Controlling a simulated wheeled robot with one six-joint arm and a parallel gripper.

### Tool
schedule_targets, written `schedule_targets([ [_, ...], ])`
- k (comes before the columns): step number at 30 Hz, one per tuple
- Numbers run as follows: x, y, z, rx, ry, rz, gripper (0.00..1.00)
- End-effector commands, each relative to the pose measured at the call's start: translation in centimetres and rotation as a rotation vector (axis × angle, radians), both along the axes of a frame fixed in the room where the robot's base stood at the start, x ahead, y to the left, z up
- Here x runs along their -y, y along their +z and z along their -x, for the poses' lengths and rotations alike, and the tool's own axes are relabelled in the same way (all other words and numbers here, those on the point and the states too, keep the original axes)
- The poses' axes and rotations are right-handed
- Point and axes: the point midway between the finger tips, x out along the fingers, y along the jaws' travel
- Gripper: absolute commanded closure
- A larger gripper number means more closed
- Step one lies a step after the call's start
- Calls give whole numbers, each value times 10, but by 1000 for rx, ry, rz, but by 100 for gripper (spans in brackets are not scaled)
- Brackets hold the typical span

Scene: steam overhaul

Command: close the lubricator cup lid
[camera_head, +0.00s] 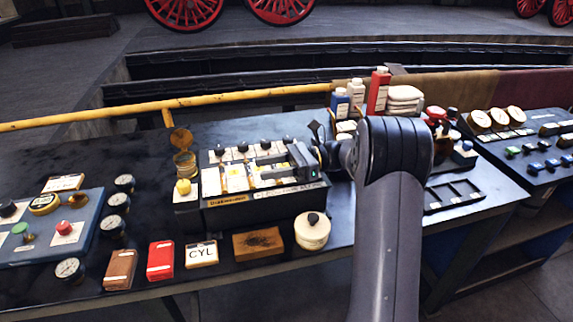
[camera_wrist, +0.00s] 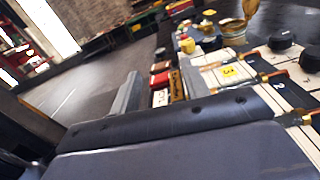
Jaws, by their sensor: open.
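The brass lubricator cup (camera_head: 185,163) stands at the left end of the black lubricator box (camera_head: 265,203). Its round brass lid (camera_head: 181,139) is raised, standing up above the cup's rim at the back. In the wrist view the cup (camera_wrist: 230,36) is near the top, with part of the lid (camera_wrist: 250,8) above it, cut by the frame edge. My gripper (camera_head: 300,158) is open and empty over the right part of the box, well to the right of the cup. The contact between fingers and box is not clear.
Several black knobs (camera_head: 265,144) stand along the back of the box. A yellow knob (camera_head: 183,187) is in front of the cup. A yellow rail (camera_head: 240,96) runs behind the bench. A round cream pot (camera_head: 312,232) and small blocks line the front edge.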

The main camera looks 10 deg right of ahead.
Motion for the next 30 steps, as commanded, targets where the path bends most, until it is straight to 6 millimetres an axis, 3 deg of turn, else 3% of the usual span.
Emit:
schedule_targets([
  [3,18,2,-1,-13,-32,1,56],
  [11,33,-1,-1,-26,-59,0,56],
  [22,32,0,-3,-23,-59,0,56],
  [30,13,8,-24,11,-68,-2,56],
])
